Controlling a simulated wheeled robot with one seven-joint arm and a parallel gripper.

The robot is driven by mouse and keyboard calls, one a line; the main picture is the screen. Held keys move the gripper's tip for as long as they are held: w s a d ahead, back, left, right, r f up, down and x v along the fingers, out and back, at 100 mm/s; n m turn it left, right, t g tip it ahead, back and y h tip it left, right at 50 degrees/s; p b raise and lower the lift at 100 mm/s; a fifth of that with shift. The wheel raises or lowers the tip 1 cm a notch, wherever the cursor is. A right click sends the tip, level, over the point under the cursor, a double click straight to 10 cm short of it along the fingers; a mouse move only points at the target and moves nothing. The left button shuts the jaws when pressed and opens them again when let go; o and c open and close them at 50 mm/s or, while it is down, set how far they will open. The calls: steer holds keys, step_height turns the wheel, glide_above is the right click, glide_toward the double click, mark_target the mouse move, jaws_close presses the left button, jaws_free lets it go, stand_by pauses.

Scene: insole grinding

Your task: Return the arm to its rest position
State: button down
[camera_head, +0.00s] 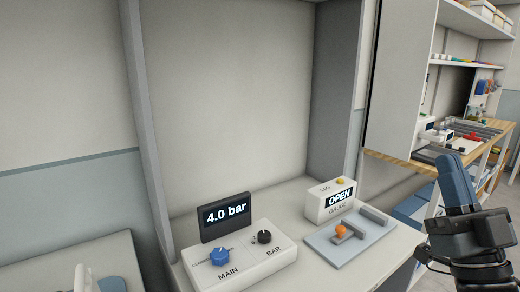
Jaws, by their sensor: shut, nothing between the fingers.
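My gripper (456,185) shows at the right edge of the head view, with blue-grey fingers pointing up above a dark wrist. The fingers are shut together with nothing between them. It is in front of and to the right of the bench (325,270), apart from everything on it. The rest of my arm is cut off by the frame's lower right.
On the bench stand a control box (250,262) with blue and black knobs, a display (225,216) reading "4.0 bar", a gauge box (331,202) reading "OPEN", and a plate (368,240) with an orange-knobbed fixture. A shelved workbench (395,156) stands behind my gripper.

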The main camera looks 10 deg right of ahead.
steer(key=s+a+f+m+g+h, duration=0.2)
steer(key=s+a+f, duration=0.1)
steer(key=f, duration=0.3)
steer(key=s+a+f+m+g+h, duration=0.1)
steer(key=s+a+f+m+g, duration=0.15)
steer(key=a+f, duration=0.2)
steer(key=s+a+f+n+g+y, duration=0.2)
steer(key=s+f, duration=0.4)
steer(key=s, duration=0.6)
steer(key=s+a+f+n+g+y, duration=0.2)
steer(key=s+a+f+g, duration=0.2)
steer(key=s, duration=0.9)
step_height(320, 180, down, 4)
steer(key=g, duration=0.3)
steer(key=shift+r, duration=0.2)
steer(key=shift+a, duration=0.15)
